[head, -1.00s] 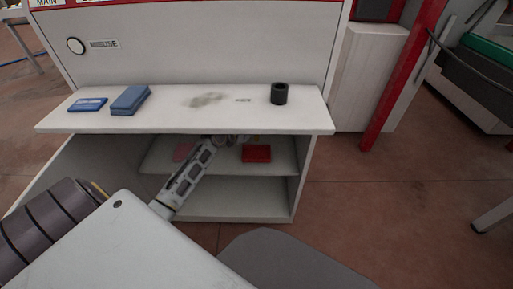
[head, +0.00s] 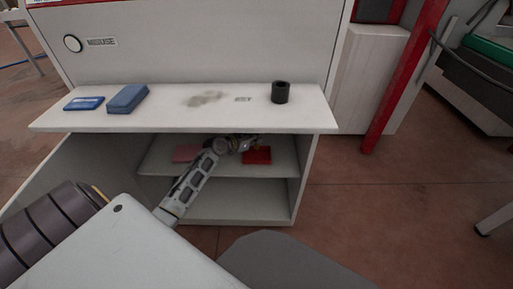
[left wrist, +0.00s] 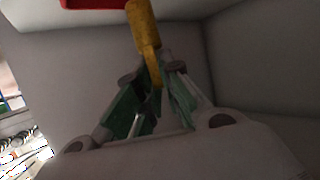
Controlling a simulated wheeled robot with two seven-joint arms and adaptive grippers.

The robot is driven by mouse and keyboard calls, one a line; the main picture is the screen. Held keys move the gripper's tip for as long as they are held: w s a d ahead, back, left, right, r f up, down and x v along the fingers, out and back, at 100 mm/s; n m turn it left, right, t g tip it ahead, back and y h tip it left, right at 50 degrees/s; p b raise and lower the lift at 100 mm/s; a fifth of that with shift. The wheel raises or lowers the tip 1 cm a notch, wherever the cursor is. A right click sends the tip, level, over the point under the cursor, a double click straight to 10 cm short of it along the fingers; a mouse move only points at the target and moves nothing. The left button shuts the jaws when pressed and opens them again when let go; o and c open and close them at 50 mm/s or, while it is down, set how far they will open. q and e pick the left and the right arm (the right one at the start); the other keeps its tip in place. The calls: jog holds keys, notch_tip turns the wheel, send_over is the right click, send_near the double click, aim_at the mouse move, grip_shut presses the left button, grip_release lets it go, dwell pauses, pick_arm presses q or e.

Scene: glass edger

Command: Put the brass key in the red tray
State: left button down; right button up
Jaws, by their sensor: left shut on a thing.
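The brass key (left wrist: 146,30) is yellow-gold and is held between the fingers of my left gripper (left wrist: 152,92) in the left wrist view. In the head view my left gripper (head: 245,143) reaches under the white top into the open shelf, and only a small yellow bit of the key shows beside the tray. The red tray (head: 257,157) sits on the middle shelf, just right of and below the gripper. Its red edge also shows at the top of the left wrist view (left wrist: 95,3). The key appears close to the tray; I cannot tell whether they touch. My right gripper is not in view.
A pink flat item (head: 186,153) lies on the same shelf (head: 225,170) at the left. The white top (head: 200,115) overhangs the shelf and carries two blue items (head: 128,98) and a black cup (head: 281,93). The lower shelf looks empty.

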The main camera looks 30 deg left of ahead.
aim_at(257, 145)
pick_arm(q)
jog(key=shift+f, duration=0.65)
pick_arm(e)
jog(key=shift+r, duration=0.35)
pick_arm(q)
jog(key=shift+f+b, duration=0.3)
jog(key=shift+f, duration=0.2)
jog(key=shift+f+b, duration=0.35)
jog(key=shift+f, duration=1)
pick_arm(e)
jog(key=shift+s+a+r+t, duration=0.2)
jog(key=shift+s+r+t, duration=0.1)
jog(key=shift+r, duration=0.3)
pick_arm(q)
jog(key=shift+f, duration=0.1)
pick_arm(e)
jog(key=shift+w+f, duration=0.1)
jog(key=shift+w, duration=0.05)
